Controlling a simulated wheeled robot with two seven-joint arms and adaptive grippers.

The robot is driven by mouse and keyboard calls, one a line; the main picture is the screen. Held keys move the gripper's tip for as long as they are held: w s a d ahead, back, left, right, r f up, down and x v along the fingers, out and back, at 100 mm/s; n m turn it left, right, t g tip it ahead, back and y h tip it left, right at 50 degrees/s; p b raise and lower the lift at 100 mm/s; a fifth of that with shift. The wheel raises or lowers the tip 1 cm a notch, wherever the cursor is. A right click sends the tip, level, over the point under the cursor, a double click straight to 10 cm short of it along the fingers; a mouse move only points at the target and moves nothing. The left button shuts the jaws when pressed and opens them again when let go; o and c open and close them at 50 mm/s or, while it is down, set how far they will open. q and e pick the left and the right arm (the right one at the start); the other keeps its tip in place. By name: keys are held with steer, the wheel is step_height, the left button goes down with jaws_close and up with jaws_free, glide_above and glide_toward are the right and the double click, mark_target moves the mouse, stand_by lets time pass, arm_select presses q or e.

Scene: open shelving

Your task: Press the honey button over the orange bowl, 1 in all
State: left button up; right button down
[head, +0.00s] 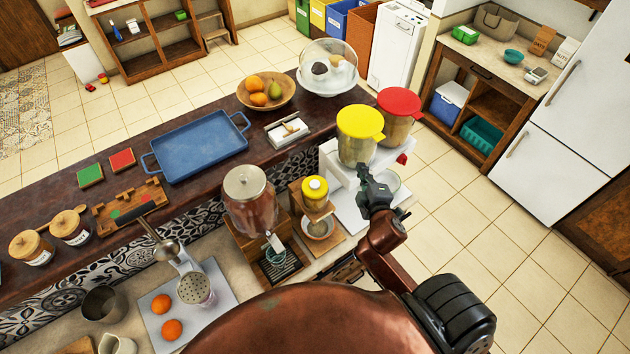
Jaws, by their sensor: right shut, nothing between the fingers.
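My right gripper (365,177) is shut and empty, in front of the white twin dispenser (340,167) with a yellow-lidded container (357,135) and a red-lidded container (399,115). A small yellow-capped dispenser (315,190) stands on a wooden stand to the gripper's left, with a small bowl (318,229) under it. A pale bowl (389,182) sits behind the gripper on the white dispenser's tray, partly hidden. I cannot make out a label for honey, a honey button or a clearly orange bowl. My left gripper is out of view.
A large glass drink dispenser (248,198) stands left of the yellow-capped one. A wooden fruit bowl (287,100), a glass dome (328,62) and a blue tray (197,146) are on the raised counter. A citrus press (187,275) stands at lower left.

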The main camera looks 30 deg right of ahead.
steer(key=w+a+r+n+t+y, duration=0.2)
steer(key=a+r+n+t, duration=0.3)
steer(key=r, duration=0.5)
steer(key=w+a+r+n+t+y, duration=0.1)
steer(key=a+r+n+t+y, duration=0.15)
steer(key=r+n, duration=0.6)
steer(key=s+a+r+n+g+y, duration=0.1)
steer(key=a+r+n+g+y, duration=0.2)
steer(key=a+n+y, duration=0.65)
steer(key=s+a+r+n+g+y, duration=0.2)
steer(key=a+r+n+g+y, duration=0.3)
steer(key=a+n, duration=0.75)
step_height(320, 180, down, 15)
steer(key=w+d+n+g+h, duration=0.2)
steer(key=d+n+g+h, duration=0.15)
steer(key=n, duration=1.25)
steer(key=w+d+f+n+h, duration=0.1)
steer(key=w+d+f+h, duration=0.1)
steer(key=d+h, duration=0.2)
steer(key=w+d+f+n+g+h, duration=0.1)
steer(key=d+h, duration=0.3)
steer(key=d, duration=0.5)
steer(key=shift+w+d+f+n+p, duration=0.15)
steer(key=shift+w+f+n+p, duration=0.25)
steer(key=shift+w+f+n, duration=0.35)
